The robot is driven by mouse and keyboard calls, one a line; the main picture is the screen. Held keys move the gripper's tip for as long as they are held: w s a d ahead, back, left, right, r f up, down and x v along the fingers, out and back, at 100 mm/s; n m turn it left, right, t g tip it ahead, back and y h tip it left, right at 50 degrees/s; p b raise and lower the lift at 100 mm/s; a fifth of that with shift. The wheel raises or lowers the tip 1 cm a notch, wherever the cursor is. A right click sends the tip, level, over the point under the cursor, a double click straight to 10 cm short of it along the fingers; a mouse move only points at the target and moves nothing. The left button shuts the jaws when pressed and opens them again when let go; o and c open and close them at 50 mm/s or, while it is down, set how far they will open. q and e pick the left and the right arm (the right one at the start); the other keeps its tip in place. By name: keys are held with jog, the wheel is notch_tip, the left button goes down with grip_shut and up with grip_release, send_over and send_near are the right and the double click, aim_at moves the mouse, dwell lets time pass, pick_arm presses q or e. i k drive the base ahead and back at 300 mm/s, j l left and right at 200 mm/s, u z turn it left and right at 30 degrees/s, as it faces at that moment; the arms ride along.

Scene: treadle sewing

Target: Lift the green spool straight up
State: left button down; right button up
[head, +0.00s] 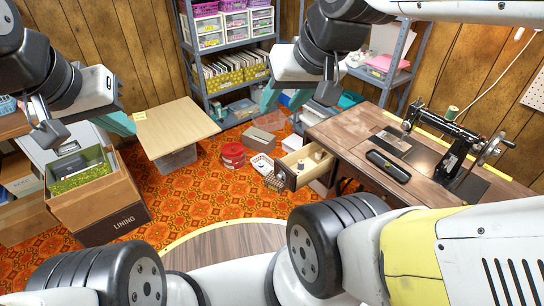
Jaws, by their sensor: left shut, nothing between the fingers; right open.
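The green spool (452,113) stands upright on top of the black sewing machine (440,130), on the wooden sewing table (345,128) at the right. My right gripper (328,94) hangs above the far left part of the table, well to the left of the spool and apart from it. It is open, with nothing visible in it. My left gripper (46,130) is at the far left, above the cardboard box, shut and empty. It is far from the spool.
A black case (388,166) lies on the table in front of the machine. An open drawer (303,166) holds small spools. A handwheel (490,148) stands at the machine's right. A cardboard box (100,205) and a pale board (178,127) are at left.

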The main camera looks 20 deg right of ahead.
aim_at(452, 111)
jog(key=z, duration=2)
jog(key=i+j+z, duration=0.65)
jog(key=i+j, duration=0.05)
